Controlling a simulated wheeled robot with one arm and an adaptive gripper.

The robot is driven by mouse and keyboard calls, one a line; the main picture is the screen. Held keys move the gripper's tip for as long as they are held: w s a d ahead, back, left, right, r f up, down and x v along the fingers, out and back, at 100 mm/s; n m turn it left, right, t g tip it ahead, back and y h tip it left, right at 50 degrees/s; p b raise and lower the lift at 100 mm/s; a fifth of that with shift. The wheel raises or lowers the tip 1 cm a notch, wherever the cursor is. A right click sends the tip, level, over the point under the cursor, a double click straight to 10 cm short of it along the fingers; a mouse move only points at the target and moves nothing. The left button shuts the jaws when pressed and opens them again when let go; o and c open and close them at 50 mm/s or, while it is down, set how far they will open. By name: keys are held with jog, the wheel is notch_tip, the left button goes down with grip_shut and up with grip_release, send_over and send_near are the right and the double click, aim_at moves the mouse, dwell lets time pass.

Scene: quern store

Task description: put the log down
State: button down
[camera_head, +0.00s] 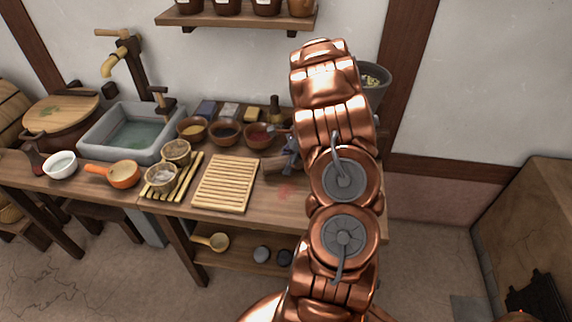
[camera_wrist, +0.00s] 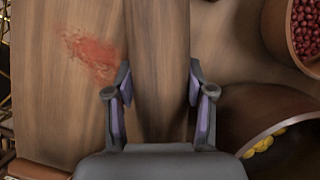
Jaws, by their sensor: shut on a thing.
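The log (camera_wrist: 158,50) is a brown length of wood running up the middle of the wrist view. My gripper (camera_wrist: 159,88) has one finger on each side of it and is shut on it. In the head view, the log (camera_head: 277,167) shows as a brown piece low over the right part of the wooden table (camera_head: 235,218). There my gripper (camera_head: 291,153) is largely hidden behind my copper arm. I cannot tell whether the log touches the tabletop.
A red stain (camera_wrist: 92,55) marks the tabletop left of the log. A bowl of red berries (camera_wrist: 304,30) and a dark vessel with yellow pieces (camera_wrist: 270,125) stand close on the right. A slatted board (camera_head: 226,183) lies left of the log in the head view.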

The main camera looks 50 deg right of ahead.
jog(key=shift+f, duration=0.8)
jog(key=shift+f, duration=0.1)
jog(key=shift+c, duration=2)
grip_release()
